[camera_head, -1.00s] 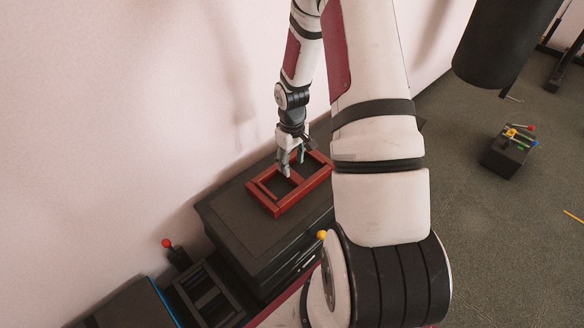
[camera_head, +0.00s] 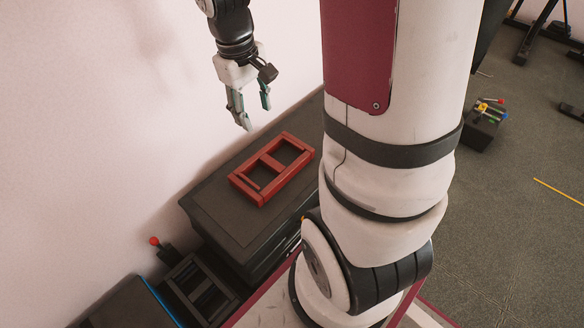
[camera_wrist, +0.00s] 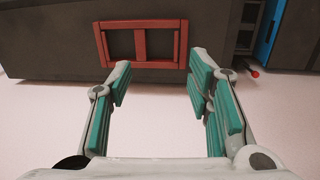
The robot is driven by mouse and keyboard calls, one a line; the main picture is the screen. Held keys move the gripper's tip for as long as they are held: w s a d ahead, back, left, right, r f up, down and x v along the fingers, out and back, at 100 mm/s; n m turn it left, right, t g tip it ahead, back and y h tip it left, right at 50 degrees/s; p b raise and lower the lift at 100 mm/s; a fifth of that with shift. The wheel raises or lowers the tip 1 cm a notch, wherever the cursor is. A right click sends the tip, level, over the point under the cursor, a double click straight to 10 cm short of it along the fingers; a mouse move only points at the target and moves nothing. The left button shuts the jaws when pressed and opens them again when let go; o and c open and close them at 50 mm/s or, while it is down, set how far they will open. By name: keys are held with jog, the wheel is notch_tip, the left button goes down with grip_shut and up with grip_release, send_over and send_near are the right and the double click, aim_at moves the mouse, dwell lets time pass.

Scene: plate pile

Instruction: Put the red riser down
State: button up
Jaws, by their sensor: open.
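The red riser (camera_head: 248,182) lies flat on top of a dark cabinet (camera_head: 216,212), a rectangular frame with a crossbar and two openings. In the wrist view the riser (camera_wrist: 139,62) shows at the top, beyond my fingertips. My gripper (camera_head: 255,112) hangs above and behind the riser, near the wall, clear of it. Its green-padded fingers are spread apart with nothing between them, as the wrist view of the gripper (camera_wrist: 160,75) also shows.
A pale wall (camera_head: 90,110) runs close behind the cabinet. To the left are a dark slotted rack (camera_head: 200,292) and a red-knobbed lever (camera_head: 155,241). A black block with coloured pieces (camera_head: 482,127) stands on the floor at right. The cabinet top around the riser is bare.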

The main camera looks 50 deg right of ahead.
jog(key=s+a+r, duration=0.3)
jog(key=s+a, duration=0.1)
jog(key=s, duration=0.3)
jog(key=s+a+r, duration=0.4)
jog(key=s+a, duration=0.1)
jog(key=s, duration=0.3)
jog(key=s+a+r+y, duration=0.1)
jog(key=s+a+r, duration=0.3)
jog(key=s, duration=0.4)
jog(key=shift+s+a+t, duration=0.15)
jog(key=shift+s+t, duration=0.1)
jog(key=shift+t, duration=0.05)
jog(key=shift+r, duration=0.15)
